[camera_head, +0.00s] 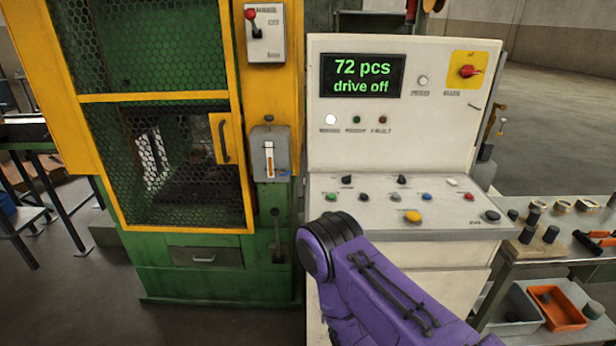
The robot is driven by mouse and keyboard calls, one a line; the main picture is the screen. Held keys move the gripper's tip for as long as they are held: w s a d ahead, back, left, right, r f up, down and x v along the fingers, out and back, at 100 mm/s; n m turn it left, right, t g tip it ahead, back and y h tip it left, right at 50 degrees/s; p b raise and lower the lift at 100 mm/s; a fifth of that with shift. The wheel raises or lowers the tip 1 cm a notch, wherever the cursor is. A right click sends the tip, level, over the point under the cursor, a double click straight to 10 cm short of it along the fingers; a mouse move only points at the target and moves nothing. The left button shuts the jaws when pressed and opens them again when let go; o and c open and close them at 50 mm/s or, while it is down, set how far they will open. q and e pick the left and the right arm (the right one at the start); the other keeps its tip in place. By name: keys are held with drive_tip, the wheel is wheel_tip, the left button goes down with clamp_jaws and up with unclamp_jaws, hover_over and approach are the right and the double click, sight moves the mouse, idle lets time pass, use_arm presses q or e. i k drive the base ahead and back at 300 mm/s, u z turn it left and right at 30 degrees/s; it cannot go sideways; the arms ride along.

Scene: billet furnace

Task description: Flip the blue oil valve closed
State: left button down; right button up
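A small blue piece (285,174), which looks like the oil valve, sits at the lower right edge of the grey oil gauge box (270,153). The box has an amber-filled sight window and is fixed to the yellow and green machine frame. The blue piece is too small to tell which way its handle points. A purple arm link of mine rises from the lower right in front of the control cabinet. Neither of my grippers is in view.
A control cabinet (331,150) with a display reading "72 pcs, drive off" stands right of the gauge. A mesh guard door (162,100) is left of it. A black lever (276,235) hangs below. A bench with an orange bin (558,306) is at right.

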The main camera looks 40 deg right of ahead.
sight(282, 173)
drive_tip(key=z, duration=0.55)
drive_tip(key=i, duration=0.55)
drive_tip(key=z, duration=0.3)
